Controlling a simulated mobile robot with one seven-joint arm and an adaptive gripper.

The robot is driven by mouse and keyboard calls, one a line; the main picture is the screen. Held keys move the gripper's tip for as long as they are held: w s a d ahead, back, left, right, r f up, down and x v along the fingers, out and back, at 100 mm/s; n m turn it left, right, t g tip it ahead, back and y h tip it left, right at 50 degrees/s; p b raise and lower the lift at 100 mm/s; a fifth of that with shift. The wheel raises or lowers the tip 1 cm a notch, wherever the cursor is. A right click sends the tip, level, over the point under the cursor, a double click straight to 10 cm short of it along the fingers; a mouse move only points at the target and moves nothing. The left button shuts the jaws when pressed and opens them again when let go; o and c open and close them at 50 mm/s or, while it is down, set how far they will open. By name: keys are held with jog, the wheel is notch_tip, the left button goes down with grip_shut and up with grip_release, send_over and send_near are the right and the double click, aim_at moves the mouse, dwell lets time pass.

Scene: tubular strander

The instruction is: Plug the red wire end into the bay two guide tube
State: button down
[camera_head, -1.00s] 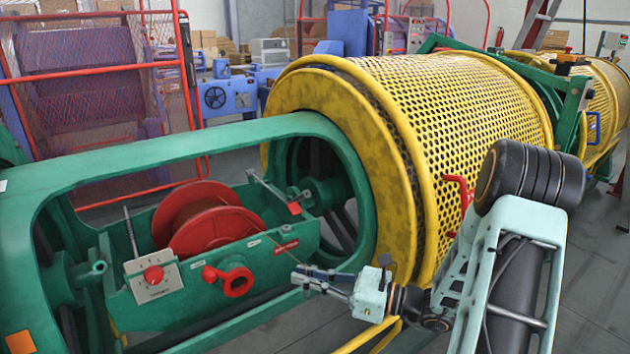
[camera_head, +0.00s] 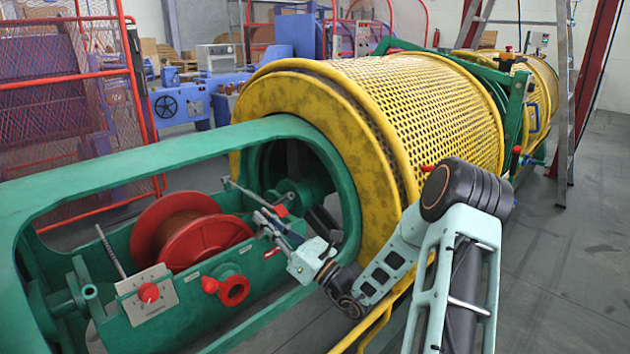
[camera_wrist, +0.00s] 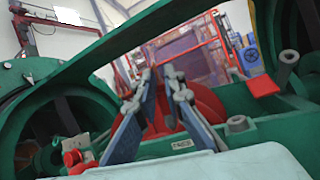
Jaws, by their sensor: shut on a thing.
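My gripper (camera_head: 263,217) is over the near wall of the green cradle (camera_head: 190,300), to the right of the red spool (camera_head: 208,240). Its two blue-grey fingers also show in the wrist view (camera_wrist: 159,74), close together at the tips. The red wire end between them is too small to make out. A thin grey rod (camera_head: 243,192) with a red block (camera_head: 281,210) at its end lies just beyond the fingertips. I cannot tell for sure which part is the bay two guide tube. In the wrist view, a grey tube mouth (camera_wrist: 289,57) stands at the right.
The yellow perforated drum (camera_head: 410,110) stands behind and right of my gripper. A green frame bar (camera_head: 150,158) runs across behind the spool. Floor at right is open.

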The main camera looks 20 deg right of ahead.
jog(key=w+d+r+m+t+h, duration=0.2)
jog(key=d+m+h, duration=0.3)
jog(key=d+h, duration=0.3)
jog(key=w+d+r+m+t+h, duration=0.3)
jog(key=d+m+t+h, duration=0.2)
jog(key=d+h, duration=0.3)
jog(key=shift+r+m+h, duration=0.25)
jog(key=shift+m+h, duration=0.35)
jog(key=shift+m, duration=0.2)
jog(key=shift+a+r, duration=0.1)
jog(key=w+a+f+b, duration=0.1)
jog(key=w+f, duration=0.3)
jog(key=shift+a+b, duration=0.3)
jog(key=shift+b, duration=0.05)
jog(key=shift+w+p, duration=0.1)
jog(key=shift+p, duration=0.8)
jog(key=shift+w+a+f+b, duration=0.3)
jog(key=shift+w+f+b, duration=0.4)
jog(key=shift+w+f, duration=0.05)
dwell(0.6)
